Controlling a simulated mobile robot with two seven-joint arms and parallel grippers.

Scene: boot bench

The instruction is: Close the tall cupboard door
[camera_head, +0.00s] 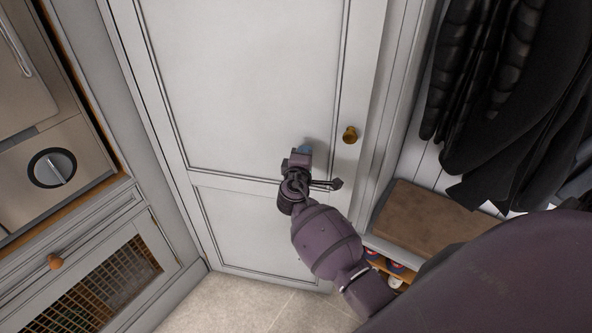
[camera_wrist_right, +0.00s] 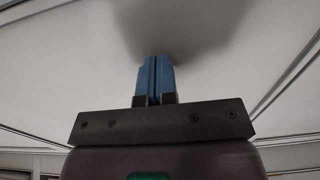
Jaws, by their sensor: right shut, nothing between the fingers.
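The tall cupboard door (camera_head: 245,80) is a pale grey panelled door with a brass knob (camera_head: 350,135) near its right edge. It looks shut or nearly shut against the frame; I cannot tell whether a small gap remains. My right gripper (camera_head: 305,149) is at the door's upper panel, left of and slightly below the knob. In the right wrist view its blue fingers (camera_wrist_right: 155,78) are together and empty, pointing at the pale door surface (camera_wrist_right: 70,60), touching or very close to it. My left gripper is not in view.
Dark coats (camera_head: 500,80) hang at the right above a brown bench seat (camera_head: 425,220), with shoes under it. At the left are an appliance with a round dial (camera_head: 52,168) and a low cupboard with a mesh front (camera_head: 105,285). Tiled floor (camera_head: 240,303) shows below the door.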

